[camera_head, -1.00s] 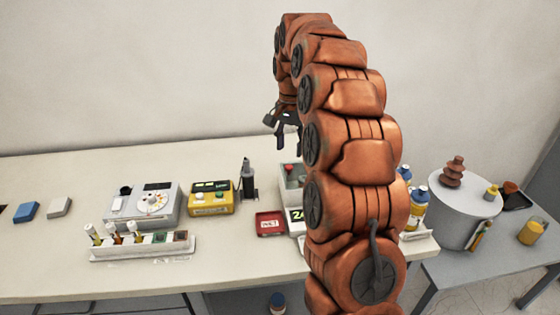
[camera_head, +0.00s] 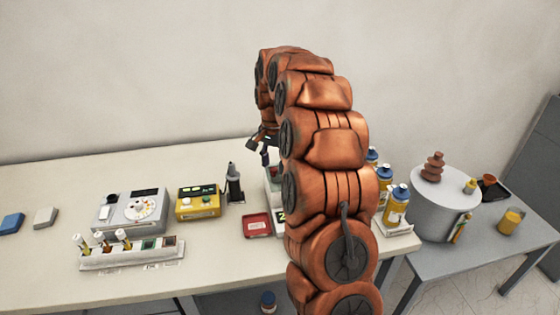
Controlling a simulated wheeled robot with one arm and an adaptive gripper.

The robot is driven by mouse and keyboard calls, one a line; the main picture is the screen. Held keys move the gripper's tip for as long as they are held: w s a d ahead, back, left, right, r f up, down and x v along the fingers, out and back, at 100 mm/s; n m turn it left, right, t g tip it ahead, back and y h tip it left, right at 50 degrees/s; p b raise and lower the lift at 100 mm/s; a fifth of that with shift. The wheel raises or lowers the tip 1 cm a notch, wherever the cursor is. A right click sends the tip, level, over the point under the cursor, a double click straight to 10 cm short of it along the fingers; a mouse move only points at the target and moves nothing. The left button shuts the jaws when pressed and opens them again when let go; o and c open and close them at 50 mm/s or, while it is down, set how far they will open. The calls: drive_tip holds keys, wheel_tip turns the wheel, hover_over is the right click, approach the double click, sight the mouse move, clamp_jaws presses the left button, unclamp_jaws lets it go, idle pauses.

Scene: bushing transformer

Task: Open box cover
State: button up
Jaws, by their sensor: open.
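My gripper (camera_head: 264,151) is at the end of my orange arm, pointing down with its dark fingers apart. It is above the back middle of the table, over a light grey box (camera_head: 271,194) that my arm mostly hides. The gripper appears empty, and its height above the box is hard to judge. I cannot tell from this view whether the grey box's cover is shut. A small flat red box or tray (camera_head: 257,225) with a pale label lies in front of it.
A yellow device (camera_head: 197,203), a grey dial instrument (camera_head: 130,210), a black upright tool (camera_head: 234,185) and a vial rack (camera_head: 130,256) stand to the left. Bottles (camera_head: 396,206) stand right of my arm. A grey cylinder (camera_head: 440,220) stands on a side table. The table's far left is mostly clear.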

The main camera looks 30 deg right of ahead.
drive_tip(key=shift+f, duration=0.7)
clamp_jaws()
idle(0.3)
